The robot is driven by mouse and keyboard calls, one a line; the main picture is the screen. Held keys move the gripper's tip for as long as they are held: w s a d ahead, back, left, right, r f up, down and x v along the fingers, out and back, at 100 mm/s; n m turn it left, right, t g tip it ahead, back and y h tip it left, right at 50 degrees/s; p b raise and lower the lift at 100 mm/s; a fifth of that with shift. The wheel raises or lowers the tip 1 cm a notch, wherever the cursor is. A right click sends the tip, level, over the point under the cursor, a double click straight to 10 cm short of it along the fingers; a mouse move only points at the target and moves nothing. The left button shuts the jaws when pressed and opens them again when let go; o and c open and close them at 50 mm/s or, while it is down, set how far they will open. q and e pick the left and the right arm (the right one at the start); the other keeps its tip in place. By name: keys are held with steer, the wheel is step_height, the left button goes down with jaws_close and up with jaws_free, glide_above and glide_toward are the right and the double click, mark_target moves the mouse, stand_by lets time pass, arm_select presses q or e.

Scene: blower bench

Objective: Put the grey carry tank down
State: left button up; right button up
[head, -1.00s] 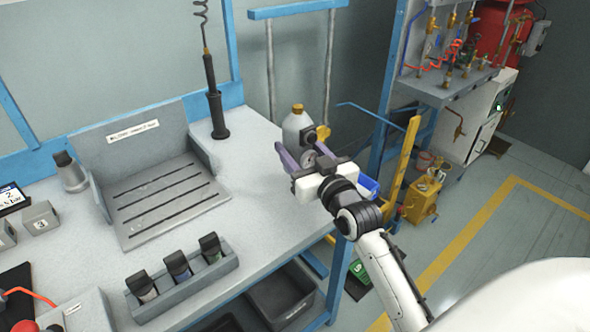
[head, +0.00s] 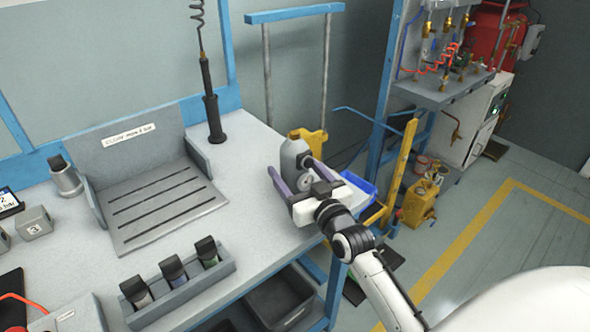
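The grey carry tank (head: 294,156) is upright at the right end of the bench. A round gauge (head: 306,183) and a dark fitting show on its near side. My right gripper (head: 291,165) reaches it from the front right. Its two purple fingers are spread wide, one on each side of the tank, with the gauge between them. The left finger seems to stand a little apart from the tank. The tank's base is hidden behind the gripper, so its contact with the bench cannot be seen. My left gripper is not in view.
A slotted grey tray stand (head: 165,215) and a holder with several dark-capped bottles (head: 185,290) stand on the bench (head: 255,235). A black post (head: 212,115) rises behind. A blue bin (head: 357,190) and yellow post (head: 400,170) are close right of the gripper.

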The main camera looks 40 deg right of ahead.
steer(key=shift+r, duration=0.25)
steer(key=s, duration=0.4)
steer(key=s+a, duration=0.1)
steer(key=s, duration=0.7)
steer(key=shift+a+f, duration=0.1)
steer(key=shift+a, duration=0.3)
